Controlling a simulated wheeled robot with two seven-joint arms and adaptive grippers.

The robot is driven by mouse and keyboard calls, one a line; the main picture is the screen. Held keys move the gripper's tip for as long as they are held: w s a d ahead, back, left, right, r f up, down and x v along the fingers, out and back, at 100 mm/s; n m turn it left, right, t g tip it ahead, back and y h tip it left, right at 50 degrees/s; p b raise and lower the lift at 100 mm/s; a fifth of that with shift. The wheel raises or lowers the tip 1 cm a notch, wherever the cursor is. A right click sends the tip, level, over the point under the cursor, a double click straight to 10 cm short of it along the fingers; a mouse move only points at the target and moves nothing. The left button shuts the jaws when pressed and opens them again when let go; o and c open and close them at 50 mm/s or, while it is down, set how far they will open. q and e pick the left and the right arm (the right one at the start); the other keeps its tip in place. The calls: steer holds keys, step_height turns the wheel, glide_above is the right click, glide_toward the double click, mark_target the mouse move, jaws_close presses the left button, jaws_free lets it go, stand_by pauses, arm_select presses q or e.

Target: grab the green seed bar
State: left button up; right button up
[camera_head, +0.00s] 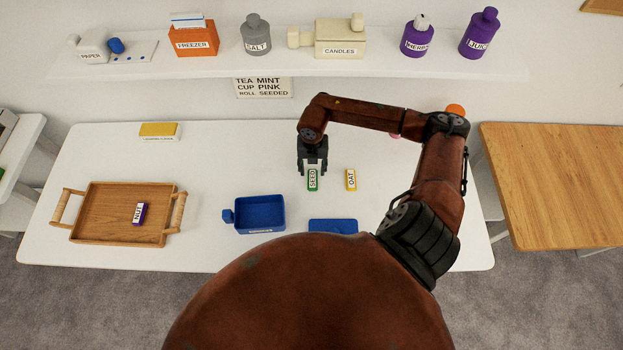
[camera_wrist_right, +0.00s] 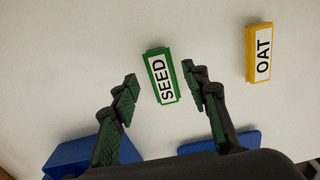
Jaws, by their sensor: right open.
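The green seed bar (camera_head: 312,180), with a white SEED label, lies on the white table (camera_head: 100,160). In the right wrist view the seed bar (camera_wrist_right: 161,76) lies ahead of and between the fingertips. My right gripper (camera_head: 312,168) is over the far end of the bar, and in its own view this gripper (camera_wrist_right: 161,85) is open with nothing held. I cannot tell how far above the table the fingertips are. My left gripper is not in view.
A yellow OAT bar (camera_head: 351,180) lies just right of the seed bar; it also shows in the wrist view (camera_wrist_right: 258,52). A blue open box (camera_head: 260,213) and a blue lid (camera_head: 333,226) are nearer. A wooden tray (camera_head: 105,205) holds a purple NUT bar (camera_head: 139,213).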

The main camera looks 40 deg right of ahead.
mark_target(313, 176)
step_height(313, 176, down, 3)
steer(key=shift+s+f, duration=0.1)
steer(key=shift+f, duration=0.05)
steer(key=shift+c, duration=0.7)
steer(key=c, duration=1)
